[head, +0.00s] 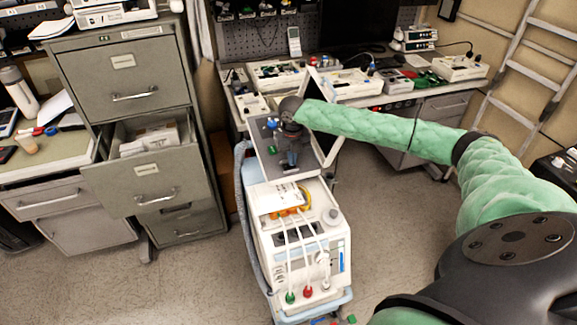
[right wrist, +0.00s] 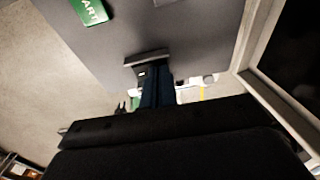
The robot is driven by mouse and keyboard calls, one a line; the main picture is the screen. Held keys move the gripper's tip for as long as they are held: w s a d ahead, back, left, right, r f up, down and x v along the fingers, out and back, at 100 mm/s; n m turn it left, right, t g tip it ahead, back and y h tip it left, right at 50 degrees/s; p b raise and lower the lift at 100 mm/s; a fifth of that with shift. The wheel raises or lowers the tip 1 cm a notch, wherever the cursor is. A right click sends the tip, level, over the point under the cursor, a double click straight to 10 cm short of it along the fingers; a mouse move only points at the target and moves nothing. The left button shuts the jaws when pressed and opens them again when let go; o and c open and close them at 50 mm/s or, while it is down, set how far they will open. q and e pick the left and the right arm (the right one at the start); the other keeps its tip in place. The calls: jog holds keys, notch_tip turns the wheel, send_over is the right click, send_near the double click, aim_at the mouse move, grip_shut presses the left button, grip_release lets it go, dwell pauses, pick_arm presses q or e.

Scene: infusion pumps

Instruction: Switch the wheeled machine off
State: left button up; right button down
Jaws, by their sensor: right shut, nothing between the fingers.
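The wheeled machine (head: 338,240) is a white cart standing in the middle of the head view, with a tilted grey panel (head: 266,172) on top. A small green key (head: 271,149) shows on the panel's left part. In the right wrist view, a green key (right wrist: 90,10) with white letters ending in "ART" lies on the grey panel surface. My right gripper (head: 291,167) points down over the panel, to the right of the green key. It is shut and empty; its fingertips also show in the right wrist view (right wrist: 148,60). I cannot tell whether they touch the panel. My left gripper is not in view.
A grey filing cabinet (head: 128,72) with a drawer pulled open stands left of the machine. A workbench (head: 370,102) with several devices runs behind it. White hoses (head: 305,250) hang down the machine's front. Floor to its left is clear.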

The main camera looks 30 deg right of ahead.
jog(key=shift+r, duration=0.1)
notch_tip(320, 180, up, 7)
jog(key=p, duration=0.6)
dwell(0.4)
jog(key=shift+a, duration=0.1)
dwell(0.3)
